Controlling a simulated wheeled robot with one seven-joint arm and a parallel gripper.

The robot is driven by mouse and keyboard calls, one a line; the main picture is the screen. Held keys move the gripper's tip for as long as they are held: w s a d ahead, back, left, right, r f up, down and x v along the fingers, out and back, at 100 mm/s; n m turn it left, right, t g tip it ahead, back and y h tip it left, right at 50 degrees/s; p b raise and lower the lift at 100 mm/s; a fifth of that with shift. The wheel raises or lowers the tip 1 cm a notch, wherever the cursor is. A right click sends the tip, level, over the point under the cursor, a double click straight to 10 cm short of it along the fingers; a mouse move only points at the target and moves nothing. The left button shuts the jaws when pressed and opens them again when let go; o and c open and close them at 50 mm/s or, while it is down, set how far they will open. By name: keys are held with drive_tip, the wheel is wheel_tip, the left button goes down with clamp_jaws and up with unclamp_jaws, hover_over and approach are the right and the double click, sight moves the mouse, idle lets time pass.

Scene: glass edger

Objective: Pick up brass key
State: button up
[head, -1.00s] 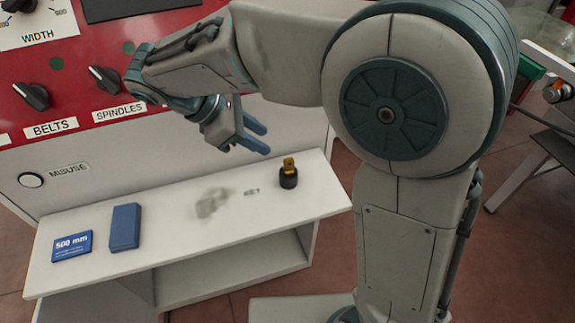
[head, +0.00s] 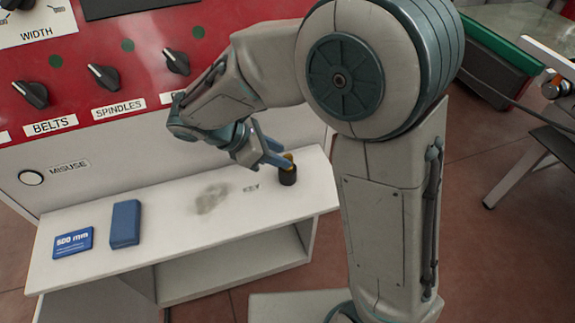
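The brass key (head: 289,156) stands upright in a small black round holder (head: 288,177) at the right part of the white shelf. Only a little of its yellow metal shows, because my gripper's blue fingers partly cover it. My gripper (head: 281,155) is at the key's height, with its fingertips at the key and just above the holder. The fingers look spread apart, with a gap between them. I cannot tell whether either finger touches the key.
A blue block (head: 125,222) and a blue "500 mm" card (head: 73,242) lie on the left of the white shelf (head: 165,235). A grey smudge marks its middle. The red control panel (head: 120,70) with black knobs rises behind.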

sight(284, 156)
drive_tip(key=x, duration=0.3)
drive_tip(key=shift+d+f, duration=0.15)
drive_tip(key=shift+d, duration=0.1)
clamp_jaws()
